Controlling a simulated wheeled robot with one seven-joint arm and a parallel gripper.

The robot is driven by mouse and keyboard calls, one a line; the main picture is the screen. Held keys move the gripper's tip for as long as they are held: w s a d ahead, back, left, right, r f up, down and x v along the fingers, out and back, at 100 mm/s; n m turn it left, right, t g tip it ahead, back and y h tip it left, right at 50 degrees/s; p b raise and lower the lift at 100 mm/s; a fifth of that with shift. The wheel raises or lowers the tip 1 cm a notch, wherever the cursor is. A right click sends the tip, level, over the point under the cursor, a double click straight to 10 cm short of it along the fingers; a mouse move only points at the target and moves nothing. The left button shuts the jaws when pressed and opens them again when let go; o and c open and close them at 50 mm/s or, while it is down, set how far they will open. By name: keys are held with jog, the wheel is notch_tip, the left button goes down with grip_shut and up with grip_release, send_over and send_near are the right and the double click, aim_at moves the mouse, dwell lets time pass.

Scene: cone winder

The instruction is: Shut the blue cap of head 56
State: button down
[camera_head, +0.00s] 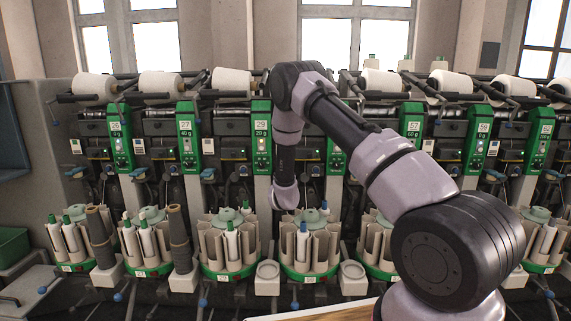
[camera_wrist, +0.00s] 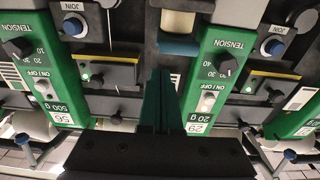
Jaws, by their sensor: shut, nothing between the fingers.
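The green panel of head 56 (camera_wrist: 62,118) is at the left of the wrist view, which is upside down. A round blue JOIN button (camera_wrist: 73,26) sits beside it, and a blue-ended lever (camera_wrist: 22,138) lies near the lower left. In the head view my arm partly covers a green panel (camera_head: 337,155) right of panel 29 (camera_head: 261,135); the gripper's fingers are not discernible there.
Another blue JOIN button (camera_wrist: 273,46) and a blue-ended lever (camera_wrist: 290,154) are at the right of the wrist view. In the head view, magazines with bobbins (camera_head: 229,235) stand below the panels, and white yarn cones (camera_head: 231,80) line the top. Levers stick out between heads.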

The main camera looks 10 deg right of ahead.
jog(key=f, duration=0.2)
jog(key=s+f, duration=0.1)
jog(key=f, duration=0.1)
jog(key=shift+s+a+f, duration=0.1)
jog(key=shift+s+f, duration=0.05)
jog(key=shift+f, duration=0.05)
jog(key=shift+a+f, duration=0.1)
dwell(0.5)
jog(key=r+v, duration=0.2)
jog(key=v, duration=0.8)
jog(key=d+r+m+g, duration=0.2)
jog(key=d+r+m, duration=0.1)
jog(key=r, duration=0.4)
jog(key=d+r+m+g, duration=0.2)
jog(key=r, duration=0.6)
jog(key=s+d+r+g+y, duration=0.1)
jog(key=s+r+g+y, duration=0.15)
jog(key=s+r, duration=0.6)
jog(key=s+d+r+n+g+y, duration=0.1)
jog(key=s+r, duration=0.3)
jog(key=s, duration=1.1)
jog(key=s+r+n+g+y, duration=0.2)
jog(key=s+r+g, duration=0.2)
jog(key=s, duration=1.2)
jog(key=shift+d+r, duration=0.35)
jog(key=shift+r, duration=0.05)
